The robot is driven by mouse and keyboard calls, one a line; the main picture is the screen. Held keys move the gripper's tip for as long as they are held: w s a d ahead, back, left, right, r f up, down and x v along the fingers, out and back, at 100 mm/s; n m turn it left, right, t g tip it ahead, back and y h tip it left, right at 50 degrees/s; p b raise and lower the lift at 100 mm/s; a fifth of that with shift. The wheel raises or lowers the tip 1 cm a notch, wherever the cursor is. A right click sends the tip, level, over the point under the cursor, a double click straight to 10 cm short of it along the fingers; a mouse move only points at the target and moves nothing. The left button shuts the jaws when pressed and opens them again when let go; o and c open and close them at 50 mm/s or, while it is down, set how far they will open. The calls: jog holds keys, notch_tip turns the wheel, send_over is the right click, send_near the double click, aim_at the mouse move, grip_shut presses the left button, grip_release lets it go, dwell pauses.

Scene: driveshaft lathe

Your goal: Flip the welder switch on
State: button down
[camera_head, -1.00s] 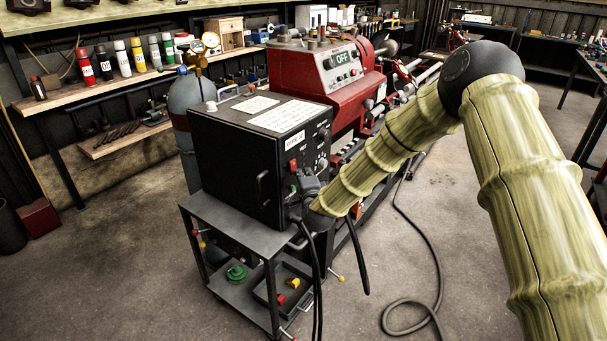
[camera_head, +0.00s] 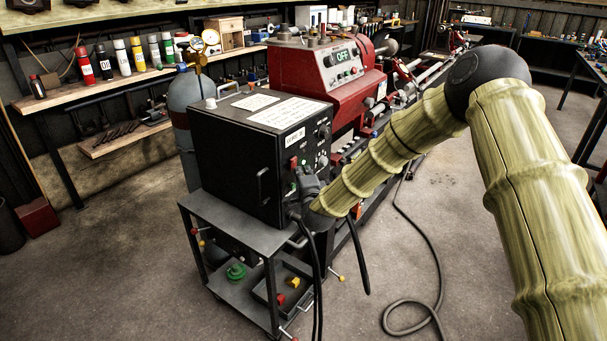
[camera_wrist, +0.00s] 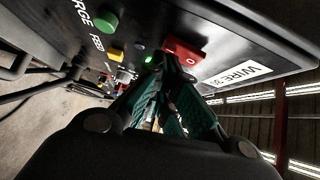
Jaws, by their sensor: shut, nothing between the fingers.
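The welder is a black box (camera_head: 235,160) on a grey cart, with its control panel on the right side. A red switch (camera_head: 293,162) sits on that panel near a white label. In the wrist view the red switch (camera_wrist: 186,49) is large, beside the WIRE label, and a small green light (camera_wrist: 148,59) glows next to it. My gripper (camera_head: 310,181) is shut and empty, close in front of the panel just below the switch. In the wrist view its teal fingertips (camera_wrist: 170,66) are at the switch's lower edge; I cannot tell whether they touch.
Green (camera_wrist: 106,22) and yellow (camera_wrist: 116,54) buttons sit near the fingers. Black cables (camera_head: 317,265) hang below the panel. A gas cylinder (camera_head: 184,110) stands behind the welder, and a red lathe (camera_head: 315,75) showing OFF is beyond. Floor at the front left is clear.

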jog(key=s+d+f+b, duration=0.1)
jog(key=s+d, duration=0.3)
jog(key=s, duration=0.8)
jog(key=shift+d+f+b, duration=0.2)
jog(key=shift+f+b, duration=0.05)
jog(key=shift+b, duration=0.5)
jog(key=shift+f, duration=0.15)
jog(key=s+d+f+n+g+p, duration=0.3)
jog(key=s+f+n+g, duration=0.5)
jog(key=s+f, duration=1.4)
jog(key=s+d+f+n+g, duration=0.2)
jog(key=s+d+f+g, duration=0.1)
jog(key=s, duration=0.7)
jog(key=s+d+f+n+g+h, duration=0.1)
jog(key=s+d+f+n+g, duration=0.1)
jog(key=s, duration=0.8)
jog(key=s+d+f+n+g+h+p, duration=0.1)
jog(key=s+d+f+n+g, duration=0.2)
jog(key=s+d, duration=0.5)
notch_tip(320, 180, down, 3)
jog(key=shift+s+r+g, duration=0.1)
jog(key=shift+s+g, duration=0.5)
jog(key=shift+s, duration=0.4)
